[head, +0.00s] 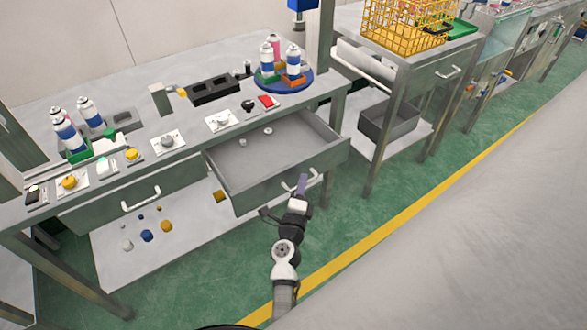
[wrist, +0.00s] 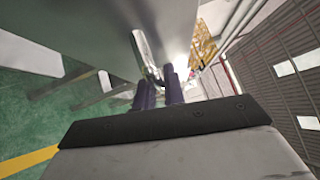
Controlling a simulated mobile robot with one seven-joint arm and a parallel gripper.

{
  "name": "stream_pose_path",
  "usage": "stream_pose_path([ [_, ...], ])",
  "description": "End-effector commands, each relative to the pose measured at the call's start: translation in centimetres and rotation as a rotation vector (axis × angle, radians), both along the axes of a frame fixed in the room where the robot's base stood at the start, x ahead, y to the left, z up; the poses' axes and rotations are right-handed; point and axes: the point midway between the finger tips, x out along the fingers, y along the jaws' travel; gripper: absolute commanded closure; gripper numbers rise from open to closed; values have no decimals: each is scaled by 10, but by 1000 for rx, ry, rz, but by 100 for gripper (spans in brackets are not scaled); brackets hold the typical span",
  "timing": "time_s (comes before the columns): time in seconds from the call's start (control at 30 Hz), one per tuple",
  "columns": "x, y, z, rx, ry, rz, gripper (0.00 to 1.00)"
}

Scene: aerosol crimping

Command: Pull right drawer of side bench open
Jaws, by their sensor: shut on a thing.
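The right drawer (head: 272,155) of the grey bench (head: 130,80) is pulled well out, and its inside shows. Two small pale round parts lie in it. Its metal bar handle (head: 312,173) is on the front panel. My gripper (head: 302,183) is at that handle, shut on it, with the arm reaching up from below. In the wrist view, the two dark purple fingers (wrist: 159,92) close around the lower end of the shiny handle (wrist: 142,52). The drawer front (wrist: 85,28) fills the upper left there. The exact finger contact is partly hidden.
The left drawer (head: 135,203) is shut. Spray cans and knobs stand on the bench top. Small coloured parts lie on the lower shelf (head: 115,255). A second bench with a yellow basket (head: 405,25) stands to the right. Green floor (head: 350,220) in front is clear.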

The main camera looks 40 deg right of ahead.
Motion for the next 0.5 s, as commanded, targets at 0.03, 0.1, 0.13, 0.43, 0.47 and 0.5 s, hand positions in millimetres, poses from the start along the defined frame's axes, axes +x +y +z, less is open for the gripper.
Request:
stream_pose_path([
  [0.03,-7,1,-1,-1,1,0,100],
  [0.1,-15,1,-1,-1,2,1,100],
  [0.13,-17,1,-1,-1,1,1,100],
  [0.43,-28,1,0,0,0,2,100],
  [0.47,-28,2,0,0,0,2,100],
  [0.5,-28,1,0,0,0,2,100],
])
